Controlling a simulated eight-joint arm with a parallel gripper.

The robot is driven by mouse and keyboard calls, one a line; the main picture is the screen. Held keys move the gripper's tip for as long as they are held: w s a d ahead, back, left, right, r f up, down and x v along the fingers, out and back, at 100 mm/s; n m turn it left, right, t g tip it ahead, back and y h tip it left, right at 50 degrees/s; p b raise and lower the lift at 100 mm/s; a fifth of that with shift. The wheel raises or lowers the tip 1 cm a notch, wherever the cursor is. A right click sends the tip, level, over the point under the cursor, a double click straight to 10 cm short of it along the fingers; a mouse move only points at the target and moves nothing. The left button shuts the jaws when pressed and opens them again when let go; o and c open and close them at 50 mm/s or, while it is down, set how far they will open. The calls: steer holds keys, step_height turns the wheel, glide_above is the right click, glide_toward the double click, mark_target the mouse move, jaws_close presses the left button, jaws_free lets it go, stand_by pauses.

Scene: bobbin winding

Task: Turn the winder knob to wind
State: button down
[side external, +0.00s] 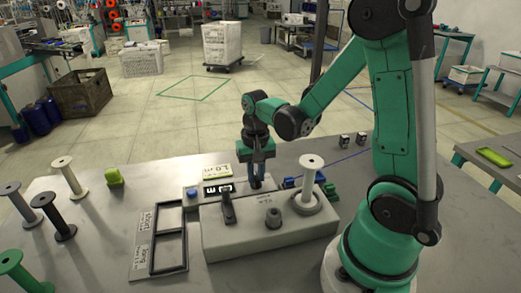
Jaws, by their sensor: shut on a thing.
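The winder (270,240) is a light grey box on the table. My gripper (257,184) points straight down at the rear of its top. It is shut on a small part there, which looks to be the winder knob; the fingers hide most of it. A dark lever (228,208) stands to the left of my gripper. A cream spool (311,180) stands upright at the winder's right end. A small dark display (218,188) sits behind the lever.
A black-framed tray (168,258) lies left of the winder.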

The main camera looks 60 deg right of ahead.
mark_target(256, 176)
steer(key=m, duration=0.4)
steer(key=shift+m, duration=2.5)
steer(key=c, duration=0.8)
jaws_free()
steer(key=shift+r, duration=0.1)
steer(key=shift+r, duration=2.75)
